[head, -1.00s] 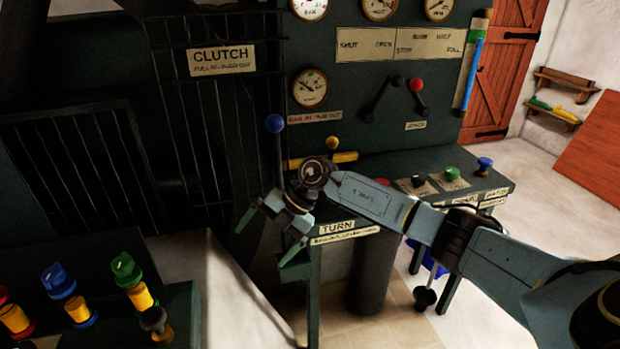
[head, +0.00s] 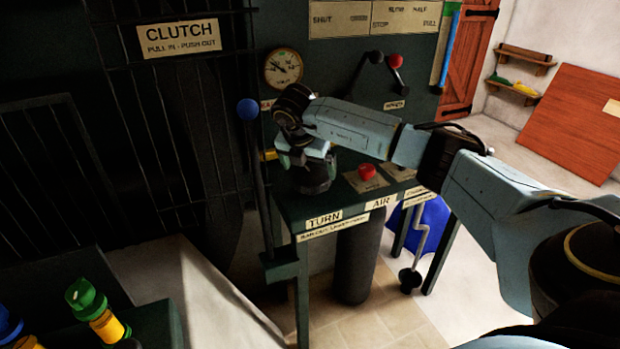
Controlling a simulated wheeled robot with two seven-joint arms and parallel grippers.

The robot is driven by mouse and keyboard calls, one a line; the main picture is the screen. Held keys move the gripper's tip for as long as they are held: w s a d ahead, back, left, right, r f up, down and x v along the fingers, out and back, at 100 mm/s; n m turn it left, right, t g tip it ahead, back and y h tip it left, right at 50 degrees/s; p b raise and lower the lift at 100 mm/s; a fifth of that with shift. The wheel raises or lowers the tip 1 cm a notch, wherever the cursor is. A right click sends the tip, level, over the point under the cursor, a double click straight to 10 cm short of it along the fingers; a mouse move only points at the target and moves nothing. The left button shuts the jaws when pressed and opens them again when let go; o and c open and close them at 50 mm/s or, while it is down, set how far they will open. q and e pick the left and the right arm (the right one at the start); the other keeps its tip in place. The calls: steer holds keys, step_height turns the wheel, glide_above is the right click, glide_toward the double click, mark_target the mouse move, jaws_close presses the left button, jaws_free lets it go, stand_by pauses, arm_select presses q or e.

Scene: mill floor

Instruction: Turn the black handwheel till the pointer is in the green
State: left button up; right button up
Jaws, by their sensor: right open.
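My right gripper (head: 306,158) is open, its jaws pointing down over the near left part of the green bench. Just below it, above the TURN label (head: 324,219), is a dark round shape (head: 312,184) that looks like the black handwheel, partly covered by the gripper. I cannot tell whether the jaws touch it. A round white gauge (head: 283,68) with a dark pointer is on the panel behind. My left gripper is not in view.
A lever with a blue knob (head: 248,109) stands close left of the gripper. A red button (head: 367,171) is on the bench to the right. Two levers (head: 395,62) are on the panel behind. A dark cylinder (head: 355,255) and a crank (head: 410,279) are below the bench.

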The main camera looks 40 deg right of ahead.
mark_target(310, 175)
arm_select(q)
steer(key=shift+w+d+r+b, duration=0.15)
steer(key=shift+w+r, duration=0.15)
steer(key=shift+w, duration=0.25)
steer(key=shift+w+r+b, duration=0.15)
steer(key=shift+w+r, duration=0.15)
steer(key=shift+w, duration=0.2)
arm_select(e)
steer(key=shift+x, duration=2.1)
steer(key=shift+w, duration=0.1)
steer(key=shift+c, duration=0.3)
steer(key=c, duration=0.7)
steer(key=shift+o, duration=0.2)
